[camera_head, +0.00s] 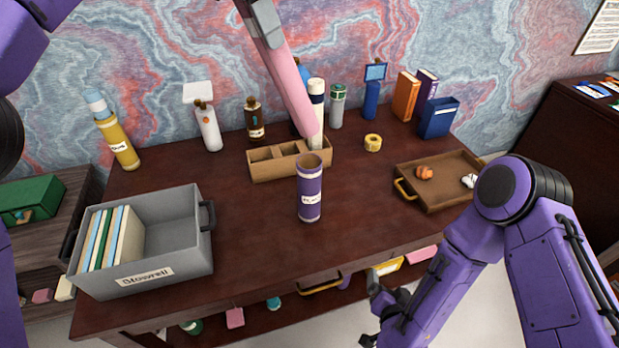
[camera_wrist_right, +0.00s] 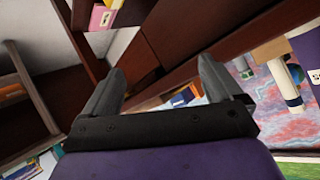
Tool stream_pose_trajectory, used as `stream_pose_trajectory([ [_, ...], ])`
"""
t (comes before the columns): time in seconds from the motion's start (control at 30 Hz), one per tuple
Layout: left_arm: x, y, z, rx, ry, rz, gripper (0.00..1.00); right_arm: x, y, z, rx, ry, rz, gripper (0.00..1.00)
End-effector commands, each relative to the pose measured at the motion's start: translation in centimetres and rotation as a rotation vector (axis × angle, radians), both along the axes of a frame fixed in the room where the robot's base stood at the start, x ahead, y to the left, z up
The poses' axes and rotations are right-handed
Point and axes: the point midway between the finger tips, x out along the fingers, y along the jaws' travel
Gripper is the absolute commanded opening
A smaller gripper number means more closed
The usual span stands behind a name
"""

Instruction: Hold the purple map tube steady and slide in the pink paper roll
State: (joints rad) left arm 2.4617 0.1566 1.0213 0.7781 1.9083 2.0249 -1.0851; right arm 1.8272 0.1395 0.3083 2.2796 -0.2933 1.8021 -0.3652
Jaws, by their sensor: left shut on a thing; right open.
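The purple map tube (camera_head: 309,197) stands upright on the desk in the head view, with its open mouth facing up and a white label on its side. My left gripper (camera_head: 269,33), at the top of the head view, is shut on the pink paper roll (camera_head: 293,90). The roll hangs tilted, its lower end just above the tube's mouth in the picture; it looks outside the tube. My right gripper (camera_head: 381,312) is open and empty, low in front of the desk and away from the tube. Its open fingers also show in the right wrist view (camera_wrist_right: 160,78).
A wooden divided organizer (camera_head: 262,171) stands behind the tube. A grey bin (camera_head: 168,268) with files is at left, a brown tray (camera_head: 433,199) at right. Bottles and boxes line the back, with yellow tape (camera_head: 373,143). The desk (camera_head: 262,245) is clear around the tube's front.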

Motion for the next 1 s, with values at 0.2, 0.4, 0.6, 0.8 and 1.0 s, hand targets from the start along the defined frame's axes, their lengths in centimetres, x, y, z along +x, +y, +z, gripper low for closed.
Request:
stream_pose_trajectory([
  [0.2,0.0,0.0,0.0,0.000,0.000,0.000,0.00,9.0,5.9,11.3,0.011,-0.436,-0.065,0.93],
  [0.4,0.0,0.0,0.0,0.000,0.000,0.000,0.00,10.0,15.5,16.4,-0.304,-0.518,0.163,0.93],
  [0.6,0.0,0.0,0.0,0.000,0.000,0.000,0.00,9.4,19.6,17.5,-0.471,-0.527,0.279,0.93],
  [0.8,0.0,0.0,0.0,0.000,0.000,-0.001,0.00,12.1,19.5,17.5,-0.483,-0.523,0.281,0.93],
  [1.0,0.0,0.0,0.0,0.000,0.000,0.000,0.00,16.7,19.4,17.4,-0.482,-0.522,0.280,0.93],
])
